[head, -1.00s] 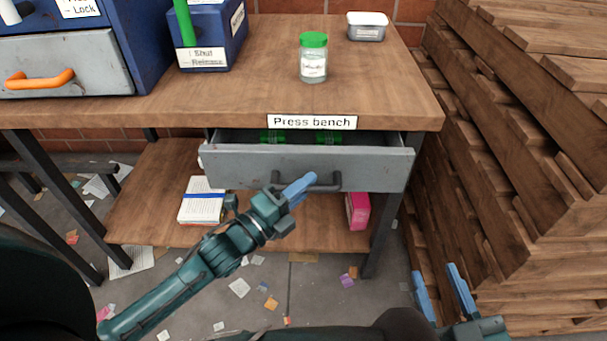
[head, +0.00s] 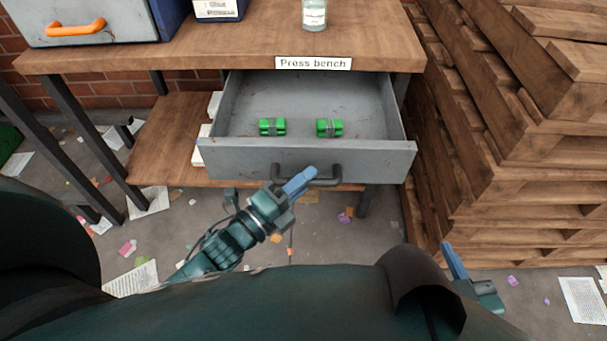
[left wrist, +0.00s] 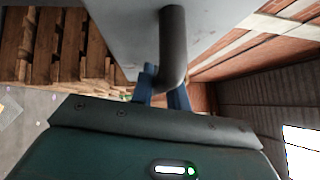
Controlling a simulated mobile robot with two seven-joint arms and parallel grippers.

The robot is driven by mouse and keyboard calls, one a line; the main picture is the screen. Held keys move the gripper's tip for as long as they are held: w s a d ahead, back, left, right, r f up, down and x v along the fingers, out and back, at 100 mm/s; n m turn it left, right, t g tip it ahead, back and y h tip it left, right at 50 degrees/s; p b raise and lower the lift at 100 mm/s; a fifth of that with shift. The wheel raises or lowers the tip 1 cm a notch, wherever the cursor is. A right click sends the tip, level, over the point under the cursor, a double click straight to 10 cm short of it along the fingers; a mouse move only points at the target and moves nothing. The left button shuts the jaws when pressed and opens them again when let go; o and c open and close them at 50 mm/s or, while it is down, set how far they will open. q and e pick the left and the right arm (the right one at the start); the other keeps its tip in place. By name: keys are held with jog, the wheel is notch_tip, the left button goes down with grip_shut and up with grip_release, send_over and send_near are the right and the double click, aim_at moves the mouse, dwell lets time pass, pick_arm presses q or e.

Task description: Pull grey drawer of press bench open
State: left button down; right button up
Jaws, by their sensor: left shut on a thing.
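The grey drawer (head: 232,158) of the press bench (head: 190,60) stands well open, pulled out toward me from under the bench top. Two green bundles with grey bands (head: 272,127) (head: 330,128) lie on its floor. In the left wrist view the blue fingers (left wrist: 163,85) close around the handle bar (left wrist: 173,45), in front of the drawer face (left wrist: 120,25). My right gripper (head: 455,262) is low at the right, apart from the drawer; only one blue finger shows clearly, the rest is hidden by my body.
A glass jar (head: 314,14) and a blue box (head: 218,10) stand on the bench top. A unit with an orange handle (head: 75,28) is at the left. Stacked wooden pallets (head: 500,150) stand close on the right. Paper scraps litter the floor.

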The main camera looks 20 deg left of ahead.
dwell(0.3)
pick_arm(q)
jog(key=c, duration=1.4)
grip_release()
jog(key=shift+o, duration=0.2)
jog(key=p+v, duration=0.1)
jog(key=v, duration=1.2)
pick_arm(e)
jog(key=shift+s+d+g, duration=0.1)
jog(key=shift+s+g, duration=0.15)
jog(key=shift+g, duration=0.25)
pick_arm(q)
jog(key=shift+a, duration=0.15)
